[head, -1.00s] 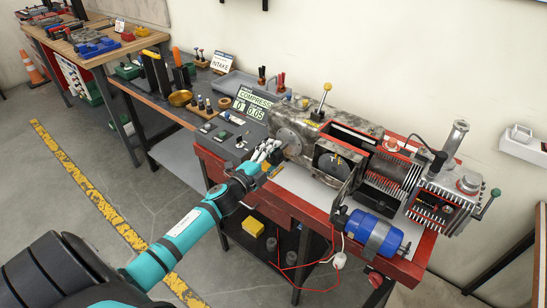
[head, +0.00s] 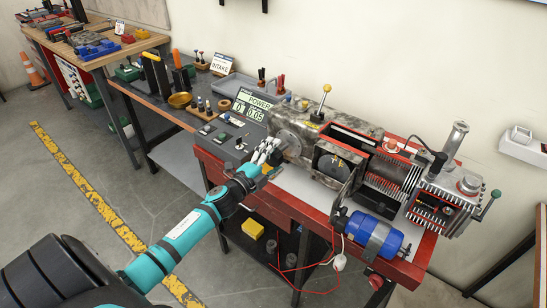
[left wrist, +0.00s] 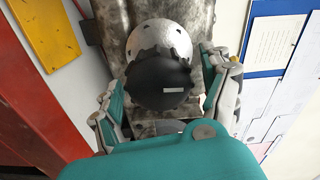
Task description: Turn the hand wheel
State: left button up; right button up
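The hand wheel is on the left end of the worn grey engine (head: 315,120). In the head view a round grey disc (head: 288,139) shows there, partly behind my fingers. In the left wrist view a dark round piece (left wrist: 158,82) with a small pale label stands in front of a silver disc (left wrist: 160,38). My left gripper (head: 268,152) is at this end of the engine. In the left wrist view its fingers (left wrist: 162,80) are spread on either side of the dark piece, close to it; firm contact cannot be made out. My right gripper is out of view.
A blue motor (head: 374,234) and a ribbed cylinder (head: 440,200) are on the right of the red bench (head: 270,200). Open floor lies at the front left.

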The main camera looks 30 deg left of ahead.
pick_arm(q)
jog(key=shift+s+f, duration=0.1)
jog(key=shift+s, duration=0.1)
jog(key=s+a, duration=0.1)
jog(key=s, duration=1)
jog(key=shift+s, duration=0.35)
jog(key=s+n+b, duration=0.5)
jog(key=n+b, duration=0.7)
jog(key=n, duration=0.5)
jog(key=w, duration=0.5)
jog(key=w+p, duration=0.1)
jog(key=w, duration=0.5)
jog(key=w+p, duration=0.1)
jog(key=w, duration=0.5)
jog(key=shift+d, duration=0.35)
